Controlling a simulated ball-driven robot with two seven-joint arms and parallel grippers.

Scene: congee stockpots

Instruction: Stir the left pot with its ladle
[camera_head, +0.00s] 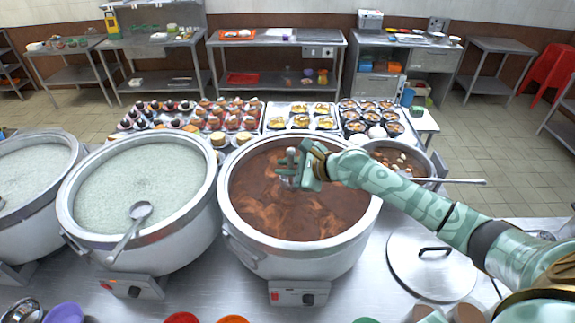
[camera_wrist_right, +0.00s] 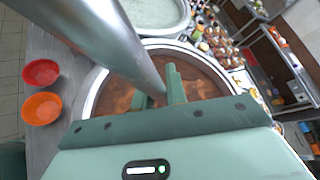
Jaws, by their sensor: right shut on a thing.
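A large steel pot of brown, chunky congee (camera_head: 240,245) stands in the middle of the counter. My right gripper (camera_head: 303,170) is above this pot, shut on a metal ladle handle (camera_head: 290,160). In the right wrist view the handle (camera_wrist_right: 110,45) runs to my gripper (camera_wrist_right: 162,97); the ladle's bowl cannot be made out. To the left, a steel pot of pale congee (camera_head: 210,200) has its own ladle (camera_head: 140,210) leaning over its front rim. My left gripper is not in view.
Another pale-congee pot (camera_head: 30,230) is cut off at the far left. A smaller pot (camera_head: 415,160) is partly behind my right arm. A steel lid (camera_head: 405,275) lies at right. Trays of food stand behind; red (camera_wrist_right: 41,72) and orange bowls (camera_wrist_right: 42,109) sit at the front edge.

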